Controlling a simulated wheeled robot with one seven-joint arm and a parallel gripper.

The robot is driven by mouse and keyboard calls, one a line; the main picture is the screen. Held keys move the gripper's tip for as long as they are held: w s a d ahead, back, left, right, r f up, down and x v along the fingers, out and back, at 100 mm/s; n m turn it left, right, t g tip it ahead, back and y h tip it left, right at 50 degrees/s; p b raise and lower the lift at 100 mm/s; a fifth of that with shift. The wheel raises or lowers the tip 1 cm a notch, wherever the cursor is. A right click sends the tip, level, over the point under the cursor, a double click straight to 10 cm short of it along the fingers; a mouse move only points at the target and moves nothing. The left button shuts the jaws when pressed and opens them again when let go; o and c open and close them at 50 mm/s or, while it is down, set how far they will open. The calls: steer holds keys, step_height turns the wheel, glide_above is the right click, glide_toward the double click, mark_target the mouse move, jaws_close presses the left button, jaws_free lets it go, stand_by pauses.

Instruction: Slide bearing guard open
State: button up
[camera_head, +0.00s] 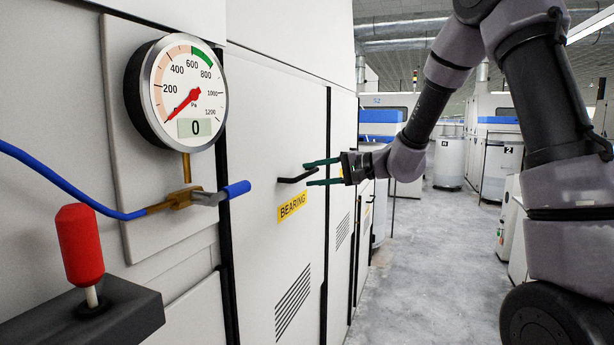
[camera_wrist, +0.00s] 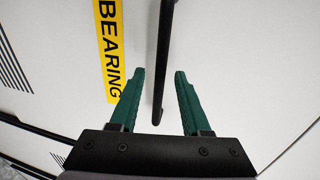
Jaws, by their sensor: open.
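The bearing guard (camera_head: 262,225) is a pale panel with a yellow BEARING label (camera_head: 291,206) and slotted vents low on it. Its black bar handle (camera_head: 297,175) sits just above the label. My gripper (camera_head: 309,173) has green fingers that are open and reach in from the right, one above and one below the handle's right end. In the wrist view, the handle (camera_wrist: 163,62) runs between the two fingertips (camera_wrist: 160,74), with a gap on each side. The label (camera_wrist: 110,48) lies beside the left finger.
A round pressure gauge (camera_head: 185,93) reading 0, a blue-handled valve (camera_head: 235,190) with a blue hose, and a red-knobbed lever (camera_head: 80,245) are at the left. The grey floor (camera_head: 430,255) is open to the right. White machines and drums stand farther back.

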steer(key=shift+x, duration=1.25)
jaws_close()
stand_by(0.5)
